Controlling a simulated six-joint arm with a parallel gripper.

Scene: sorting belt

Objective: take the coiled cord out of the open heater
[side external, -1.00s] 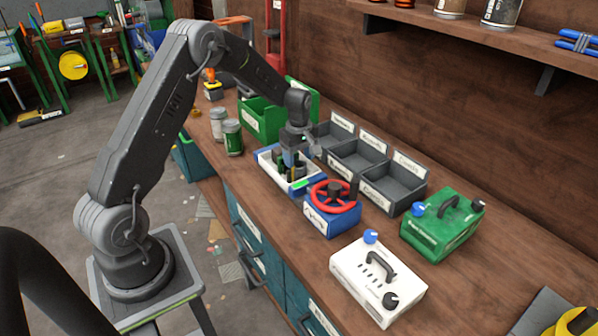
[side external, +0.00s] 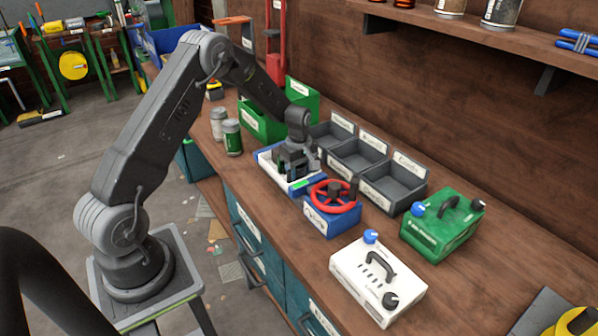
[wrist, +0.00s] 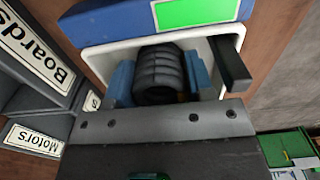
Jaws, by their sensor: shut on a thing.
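The open heater (side external: 309,186) is a white, open-topped box with blue edges and a bright green panel on the bench. In the wrist view, its white rim and blue side (wrist: 110,24) frame the top. A black ribbed coiled cord (wrist: 160,72) lies inside it. My gripper (wrist: 160,84) points down into the heater, with a blue finger on each side of the cord, shut on it. In the side view my gripper (side external: 293,165) is low in the heater and hides the cord.
Grey labelled bins (side external: 395,188) stand just behind the heater. A blue unit with a red wheel (side external: 333,197) sits close to its right. A green bin (side external: 262,122) and cans (side external: 232,138) stand left. White (side external: 378,278) and green (side external: 442,226) units lie farther right.

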